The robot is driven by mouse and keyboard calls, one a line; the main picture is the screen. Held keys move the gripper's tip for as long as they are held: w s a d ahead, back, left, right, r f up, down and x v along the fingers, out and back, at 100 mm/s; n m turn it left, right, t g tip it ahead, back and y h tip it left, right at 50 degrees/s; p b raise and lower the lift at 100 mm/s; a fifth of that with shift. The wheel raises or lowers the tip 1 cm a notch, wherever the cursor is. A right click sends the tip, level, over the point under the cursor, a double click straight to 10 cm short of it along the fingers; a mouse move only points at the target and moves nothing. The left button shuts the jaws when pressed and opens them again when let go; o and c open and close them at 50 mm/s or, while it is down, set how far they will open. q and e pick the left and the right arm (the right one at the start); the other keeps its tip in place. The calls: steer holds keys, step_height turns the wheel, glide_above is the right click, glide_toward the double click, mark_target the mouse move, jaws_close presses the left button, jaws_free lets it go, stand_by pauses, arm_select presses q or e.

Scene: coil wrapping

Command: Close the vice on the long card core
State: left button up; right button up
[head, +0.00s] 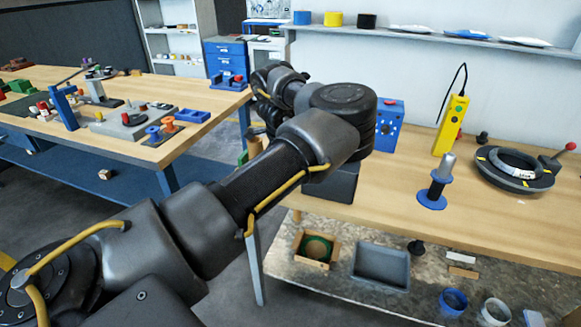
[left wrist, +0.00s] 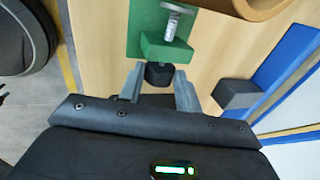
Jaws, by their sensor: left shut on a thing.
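In the left wrist view, my left gripper (left wrist: 158,80) is shut on a black knob (left wrist: 160,72) at the end of the green vice (left wrist: 166,48). The vice has a metal screw (left wrist: 170,25) between its green parts. A brown card core (left wrist: 248,6) shows at the top edge, cut off by the frame. Whether the jaws touch the core cannot be seen. In the head view my left arm hides the gripper and nearly all of the vice; a small green part (head: 243,158) shows at the bench's left edge. My right gripper is not in view.
Right along the wooden bench (head: 385,190) are a blue panel box (head: 389,124), a blue-flanged spindle (head: 432,197), a yellow pendant (head: 450,125) and a dark ring fixture (head: 515,170). Trays and rings lie on the lower shelf. A grey block (left wrist: 237,94) stands beside the vice.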

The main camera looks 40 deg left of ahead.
arm_select(q)
steer(key=g+p, duration=0.1)
steer(key=p, duration=0.1)
steer(key=w+r+g+h+p, duration=0.1)
steer(key=p, duration=0.1)
steer(key=shift+a, duration=0.2)
steer(key=shift+f+g+p, duration=0.25)
steer(key=shift+g+p, duration=0.3)
steer(key=shift+g, duration=0.15)
steer(key=o, duration=0.4)
steer(key=shift+o, duration=0.9)
steer(key=shift+w+f, duration=0.1)
steer(key=shift+f, duration=0.05)
